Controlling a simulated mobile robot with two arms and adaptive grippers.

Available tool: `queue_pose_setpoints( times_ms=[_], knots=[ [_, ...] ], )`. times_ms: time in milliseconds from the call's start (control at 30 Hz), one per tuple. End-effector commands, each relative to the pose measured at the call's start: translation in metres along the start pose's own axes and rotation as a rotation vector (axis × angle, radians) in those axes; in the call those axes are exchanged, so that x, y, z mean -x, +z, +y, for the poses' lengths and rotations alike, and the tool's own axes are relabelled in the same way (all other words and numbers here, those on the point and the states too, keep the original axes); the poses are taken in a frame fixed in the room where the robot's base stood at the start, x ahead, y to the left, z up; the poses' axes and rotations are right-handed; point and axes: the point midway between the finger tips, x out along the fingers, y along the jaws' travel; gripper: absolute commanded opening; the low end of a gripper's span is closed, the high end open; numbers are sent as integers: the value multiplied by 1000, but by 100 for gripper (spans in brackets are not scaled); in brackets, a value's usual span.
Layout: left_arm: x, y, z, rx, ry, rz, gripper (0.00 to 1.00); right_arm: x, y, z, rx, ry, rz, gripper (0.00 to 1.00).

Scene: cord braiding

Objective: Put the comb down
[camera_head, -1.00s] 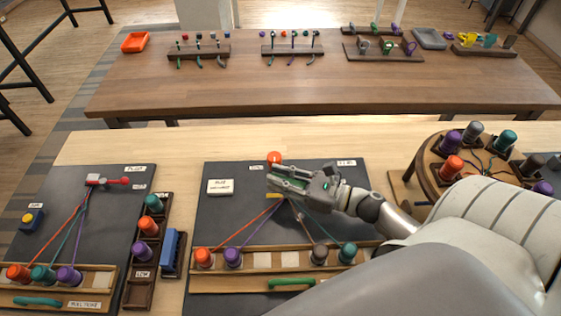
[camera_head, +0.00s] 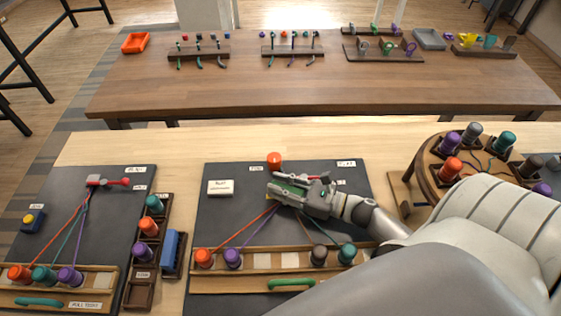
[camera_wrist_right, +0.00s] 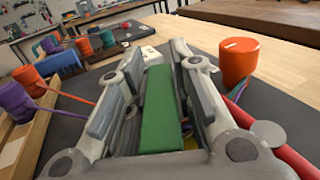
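My right gripper (camera_head: 270,187) is over the upper middle of the right-hand dark board (camera_head: 225,215). A green bar, which I take to be the comb (camera_wrist_right: 160,112), lies lengthwise between its fingers; it also shows in the head view (camera_head: 288,188). The fingers (camera_wrist_right: 160,75) are close along both sides of it and look shut on it. Its underside is hidden, so I cannot tell whether it touches the board. My left gripper is not in view.
Cords fan from under the gripper to orange, purple, grey and teal bobbins in a wooden rack (camera_head: 275,262). An orange cylinder (camera_wrist_right: 238,62) stands close beside the fingers. A white block (camera_head: 221,187) sits left on the board. A round bobbin stand (camera_head: 432,182) is at right.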

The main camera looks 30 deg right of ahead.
Motion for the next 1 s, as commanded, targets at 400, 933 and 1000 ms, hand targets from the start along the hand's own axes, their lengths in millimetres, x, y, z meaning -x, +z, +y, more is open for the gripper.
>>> queue_pose_setpoints(
  times_ms=[400,933,1000],
  knots=[
    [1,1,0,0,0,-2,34,0,1,0,0,0,0,40],
    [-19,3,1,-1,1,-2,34,65,1,0,-1,-1,2,40],
    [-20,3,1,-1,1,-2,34,71,2,0,-1,0,1,45]
  ],
)
